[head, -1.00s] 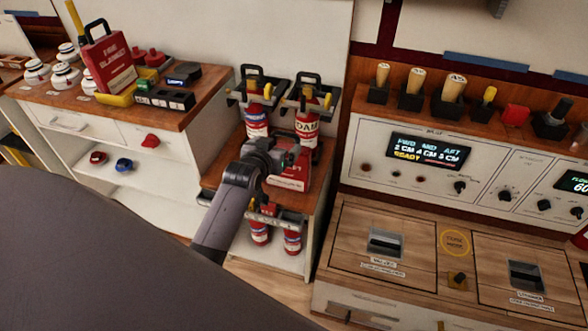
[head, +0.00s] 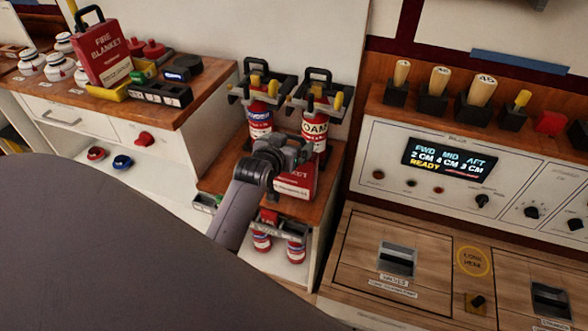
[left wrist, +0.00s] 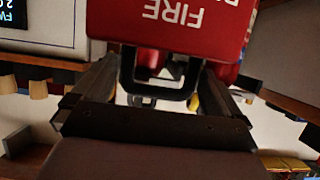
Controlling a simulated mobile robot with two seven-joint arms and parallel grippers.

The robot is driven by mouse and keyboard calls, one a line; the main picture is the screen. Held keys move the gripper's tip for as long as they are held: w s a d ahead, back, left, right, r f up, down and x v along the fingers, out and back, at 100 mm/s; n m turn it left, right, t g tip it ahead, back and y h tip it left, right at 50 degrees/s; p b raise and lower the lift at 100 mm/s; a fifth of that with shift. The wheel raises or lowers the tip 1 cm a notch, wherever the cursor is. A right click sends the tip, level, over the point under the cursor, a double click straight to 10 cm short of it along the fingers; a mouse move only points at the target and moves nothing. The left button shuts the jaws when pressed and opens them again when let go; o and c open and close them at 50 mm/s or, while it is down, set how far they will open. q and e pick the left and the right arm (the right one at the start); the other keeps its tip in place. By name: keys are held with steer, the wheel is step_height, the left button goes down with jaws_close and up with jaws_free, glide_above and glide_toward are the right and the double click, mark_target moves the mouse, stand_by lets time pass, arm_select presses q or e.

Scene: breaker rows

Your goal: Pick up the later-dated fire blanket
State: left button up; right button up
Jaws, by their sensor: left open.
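One red fire blanket box (head: 105,52) with a black handle stands on the left counter in the head view. A second red fire blanket (head: 298,184) is on the lower wooden shelf, partly hidden by my left gripper (head: 284,156), which is just above it. In the left wrist view this second blanket (left wrist: 180,28) shows upside down, with the word FIRE. Its black handle (left wrist: 160,92) lies between the spread fingers of my left gripper (left wrist: 158,98). That gripper is open. I cannot read a date on either box. My right gripper is not in view.
Two extinguishers, one (head: 259,119) and one marked FOAM (head: 314,125), stand in brackets right behind the shelf blanket. A control panel (head: 440,165) is to the right. A yellow tray (head: 108,92) and small items crowd the left counter (head: 205,90).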

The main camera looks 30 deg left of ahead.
arm_select(q)
steer(key=shift+s+r, duration=0.1)
steer(key=shift+c, duration=1.2)
steer(key=c, duration=1.5)
steer(key=shift+r, duration=0.1)
